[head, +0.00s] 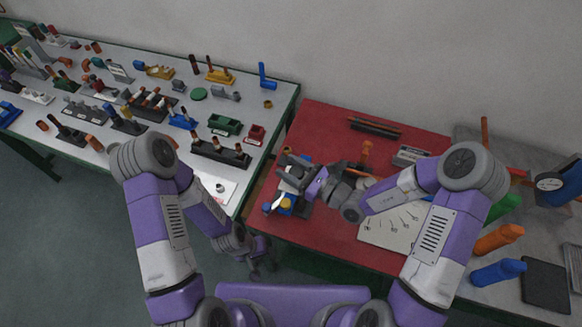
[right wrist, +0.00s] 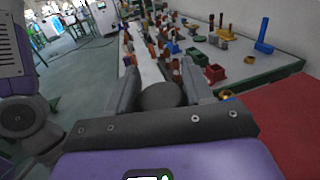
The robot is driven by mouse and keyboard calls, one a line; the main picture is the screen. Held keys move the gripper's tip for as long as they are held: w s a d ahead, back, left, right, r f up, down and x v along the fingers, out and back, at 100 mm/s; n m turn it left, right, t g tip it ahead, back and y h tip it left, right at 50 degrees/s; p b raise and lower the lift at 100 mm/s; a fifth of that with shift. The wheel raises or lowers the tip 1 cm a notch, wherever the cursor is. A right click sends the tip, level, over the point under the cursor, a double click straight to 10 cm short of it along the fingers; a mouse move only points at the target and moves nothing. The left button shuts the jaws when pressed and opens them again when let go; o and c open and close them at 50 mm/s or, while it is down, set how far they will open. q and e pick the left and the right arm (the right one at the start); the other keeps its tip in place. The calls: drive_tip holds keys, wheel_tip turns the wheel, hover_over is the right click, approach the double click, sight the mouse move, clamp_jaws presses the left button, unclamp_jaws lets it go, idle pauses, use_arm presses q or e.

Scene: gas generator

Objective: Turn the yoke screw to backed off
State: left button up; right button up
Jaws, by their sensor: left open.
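The blue yoke assembly (head: 286,204) with yellow parts and a pale lever sits at the left end of the red mat, partly hidden under my right gripper. My right gripper (head: 292,172) reaches over it from the right. In the right wrist view a dark round knob (right wrist: 162,95) fills the space between my right fingers, which appear to touch it on both sides. I cannot tell from the picture whether it is the yoke screw's head. My left gripper (head: 262,268) is open and empty, low in front of the bench edge.
The red mat (head: 320,125) holds an orange-handled tool (head: 366,152), dark rods (head: 375,127) and a pale marked sheet (head: 395,228). A white table (head: 285,100) crowded with small fixtures stands to the left. Orange and blue handles (head: 498,270) lie right.

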drive_tip(key=c, duration=0.5)
drive_tip(key=shift+n+g+y, duration=0.3)
drive_tip(key=shift+g, duration=0.1)
drive_tip(key=n+g+y, duration=0.1)
drive_tip(key=g, duration=0.1)
drive_tip(key=shift+s+n+g+p, duration=0.1)
drive_tip(key=shift+n+g+p, duration=0.2)
drive_tip(key=shift+n, duration=0.1)
drive_tip(key=n+g, duration=0.1)
drive_tip(key=g, duration=0.1)
drive_tip(key=n+g+y, duration=0.1)
drive_tip(key=g, duration=0.1)
drive_tip(key=shift+s+a+n, duration=0.15)
drive_tip(key=shift+s+n, duration=0.05)
drive_tip(key=shift+n, duration=0.2)
drive_tip(key=n+g, duration=0.1)
drive_tip(key=g, duration=0.1)
drive_tip(key=n+g, duration=0.2)
drive_tip(key=g, duration=0.1)
drive_tip(key=shift+s+g+b, duration=0.25)
drive_tip(key=shift+g+b, duration=0.05)
drive_tip(key=n+g, duration=0.2)
drive_tip(key=n+g+h+b, duration=0.1)
drive_tip(key=g, duration=0.1)
drive_tip(key=shift+s, duration=0.25)
drive_tip(key=shift+n+g+h, duration=0.3)
drive_tip(key=shift+n+g, duration=0.1)
drive_tip(key=shift+g, duration=0.1)
drive_tip(key=shift+r, duration=0.15)
